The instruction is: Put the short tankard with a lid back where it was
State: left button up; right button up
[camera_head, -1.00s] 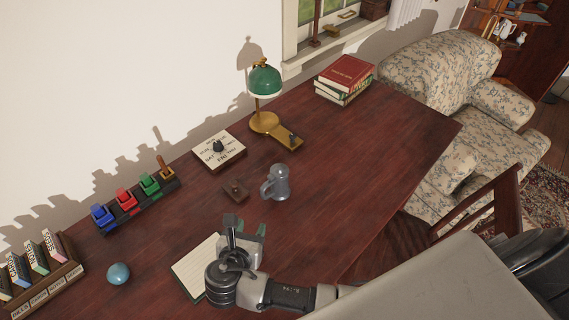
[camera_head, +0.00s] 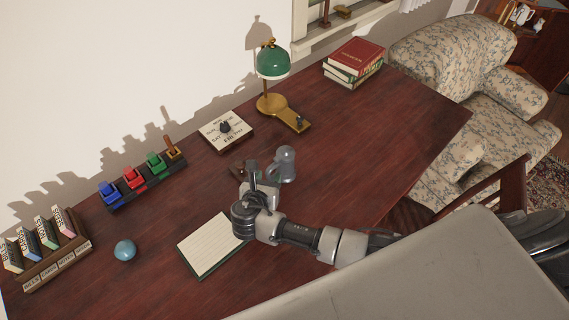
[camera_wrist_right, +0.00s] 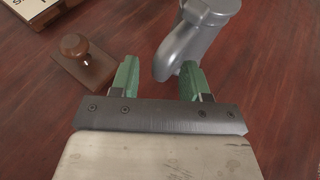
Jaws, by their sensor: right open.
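A short grey pewter tankard (camera_head: 284,165) stands on the dark red desk, right of the middle in the head view. In the right wrist view the tankard (camera_wrist_right: 195,40) is at the top, just ahead of the fingers; its upper end is cut off by the frame, and I cannot make out its lid clearly. My right gripper (camera_head: 262,188) is close in front of the tankard, in the head view partly covering its lower left. In the wrist view the green-padded fingers (camera_wrist_right: 160,78) are apart, with the tankard's lower part near the right finger. Nothing is held. My left gripper is not in view.
A small wooden stamp (camera_wrist_right: 86,62) lies left of the fingers. A calendar block (camera_head: 225,131), a green lamp (camera_head: 273,62) and stacked books (camera_head: 354,62) stand behind. A notepad (camera_head: 208,246) lies at the front; a blue ball (camera_head: 125,250) is left. The desk right of the tankard is clear.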

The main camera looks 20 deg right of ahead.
jog(key=shift+w+d+f, duration=0.1)
jog(key=shift+w, duration=0.05)
grip_shut()
dwell(0.6)
